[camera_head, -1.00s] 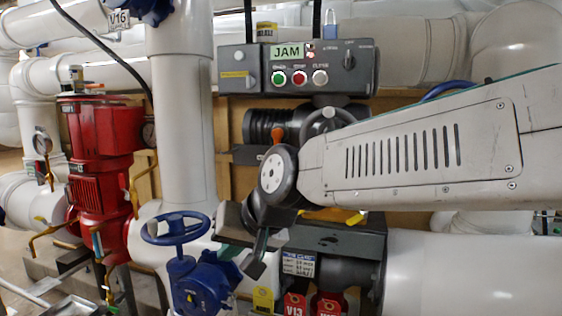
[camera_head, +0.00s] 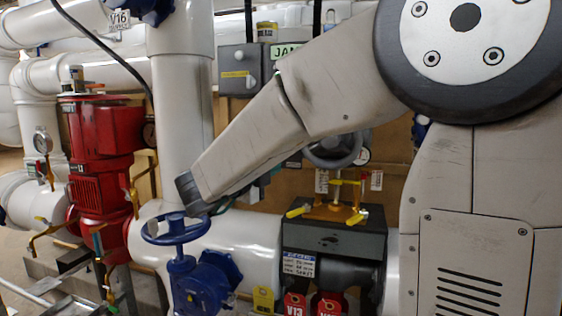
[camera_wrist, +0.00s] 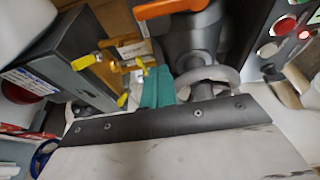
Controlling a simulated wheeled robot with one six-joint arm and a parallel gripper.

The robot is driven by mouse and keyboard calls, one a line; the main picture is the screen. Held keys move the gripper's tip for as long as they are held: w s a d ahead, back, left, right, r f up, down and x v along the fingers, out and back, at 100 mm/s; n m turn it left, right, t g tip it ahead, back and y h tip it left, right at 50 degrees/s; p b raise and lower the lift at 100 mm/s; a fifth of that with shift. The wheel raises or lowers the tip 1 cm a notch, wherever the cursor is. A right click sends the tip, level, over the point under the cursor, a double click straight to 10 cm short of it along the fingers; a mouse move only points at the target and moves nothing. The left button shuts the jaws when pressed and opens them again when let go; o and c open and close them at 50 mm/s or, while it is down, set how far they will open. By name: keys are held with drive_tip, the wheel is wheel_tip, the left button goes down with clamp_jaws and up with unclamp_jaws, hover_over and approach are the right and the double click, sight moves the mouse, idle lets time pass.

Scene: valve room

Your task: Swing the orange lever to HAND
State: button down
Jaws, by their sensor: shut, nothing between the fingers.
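The orange lever (camera_wrist: 158,8) shows at the top of the wrist view, at the upper end of a dark grey valve body (camera_wrist: 195,38). In the head view my arm hides it. My gripper (camera_wrist: 160,86) shows its teal fingers together, with nothing between them. In the picture the fingers lie below the lever, with a clear gap, so they do not touch it. In the head view the gripper is mostly hidden behind my forearm. The HAND mark cannot be read in either view.
A grey handwheel (camera_wrist: 212,76) lies just right of my fingers. Yellow-handled brass fittings (camera_head: 335,205) stand on a dark box (camera_head: 332,238). The button panel (camera_head: 238,70) is at the back. A blue handwheel valve (camera_head: 205,285) and red pump (camera_head: 98,150) stand left.

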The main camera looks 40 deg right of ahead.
sight(303, 159)
drive_tip(key=shift+d, duration=0.1)
drive_tip(key=x, duration=1)
drive_tip(key=shift+d, duration=0.15)
drive_tip(key=shift+w+a, duration=1.5)
drive_tip(key=shift+w, duration=0.1)
